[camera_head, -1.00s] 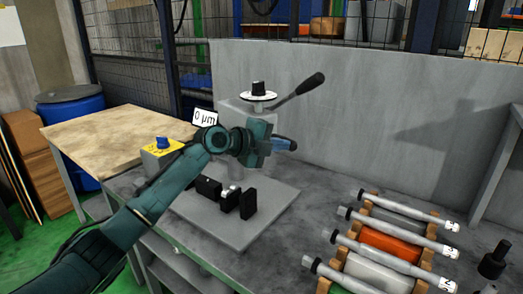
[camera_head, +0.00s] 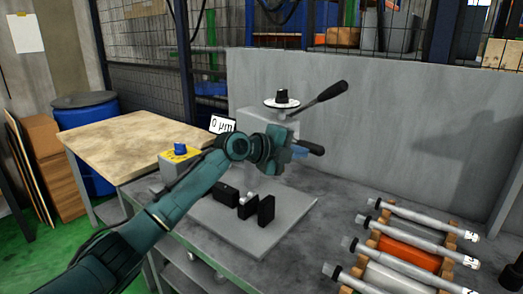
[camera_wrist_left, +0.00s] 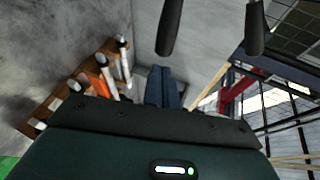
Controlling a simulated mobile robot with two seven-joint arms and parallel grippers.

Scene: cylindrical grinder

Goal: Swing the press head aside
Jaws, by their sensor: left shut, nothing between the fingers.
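The press head (camera_head: 258,118) is a grey block with a white dial and black knob on top. A black-handled lever (camera_head: 322,98) sticks out from it up to the right. A second black grip (camera_head: 312,148) shows lower down, beside my left gripper (camera_head: 299,153). The gripper is in front of the press head and hides part of it. In the left wrist view the shut fingers (camera_wrist_left: 165,88) hold nothing. I cannot tell whether the gripper touches the grip.
Black blocks (camera_head: 247,206) stand on the grey base plate (camera_head: 280,235). A yellow-topped button box (camera_head: 178,157) and a "0 µm" display (camera_head: 221,125) are left of the press. A rack (camera_head: 376,243) with several rods stands right. A grey panel (camera_head: 400,120) closes off the back.

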